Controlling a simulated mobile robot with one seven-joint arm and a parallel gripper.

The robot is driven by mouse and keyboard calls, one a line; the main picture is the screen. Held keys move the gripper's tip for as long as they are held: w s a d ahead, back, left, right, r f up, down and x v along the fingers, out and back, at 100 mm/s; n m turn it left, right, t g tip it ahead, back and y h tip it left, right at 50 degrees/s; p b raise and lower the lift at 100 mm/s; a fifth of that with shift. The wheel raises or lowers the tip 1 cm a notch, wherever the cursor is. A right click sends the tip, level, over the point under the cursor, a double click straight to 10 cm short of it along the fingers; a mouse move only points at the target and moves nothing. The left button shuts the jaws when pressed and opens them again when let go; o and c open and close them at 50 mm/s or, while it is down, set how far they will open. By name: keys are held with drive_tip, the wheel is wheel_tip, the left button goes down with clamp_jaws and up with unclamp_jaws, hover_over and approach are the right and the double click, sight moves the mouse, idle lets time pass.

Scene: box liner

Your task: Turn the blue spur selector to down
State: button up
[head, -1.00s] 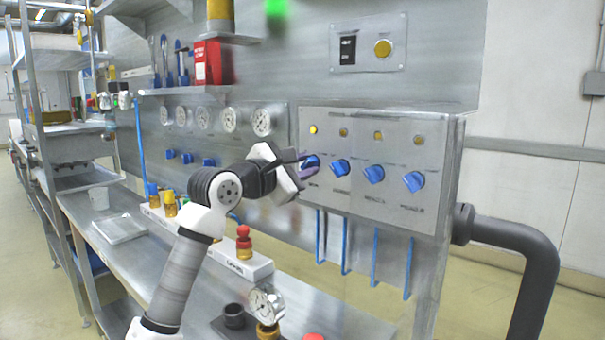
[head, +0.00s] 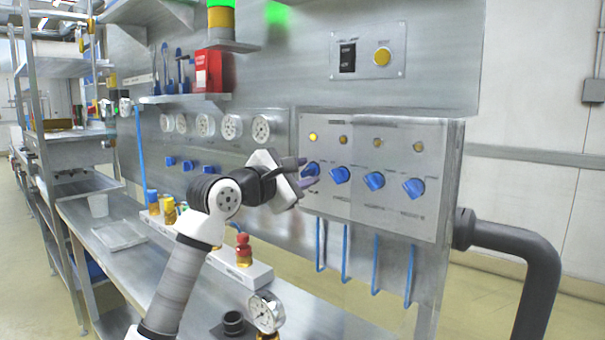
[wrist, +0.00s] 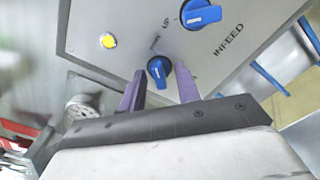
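Several blue selectors sit in a row on the grey panel box. The leftmost blue selector (head: 312,169) is partly hidden by my gripper (head: 304,172) in the head view. In the wrist view this selector (wrist: 159,71) has a white pointer mark and lies between my two purple fingertips (wrist: 160,83). The fingers are apart, one on each side of it; I cannot tell whether they touch it. Its label is too small to read, so I cannot confirm that it is the spur selector. The second selector (wrist: 200,14) is beside the word INFEED.
Small lamps sit above the selectors; the leftmost lamp (head: 312,137) glows yellow. Blue pipes (head: 345,252) hang below the box. A dark elbow pipe (head: 540,255) stands at right. A gauge (head: 265,311) and a red-topped fitting (head: 243,246) stand on the bench below.

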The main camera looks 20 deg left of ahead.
drive_tip(key=b+v, duration=0.2)
drive_tip(key=v, duration=1.1)
drive_tip(key=shift+s, duration=0.35)
drive_tip(key=shift+a, duration=0.1)
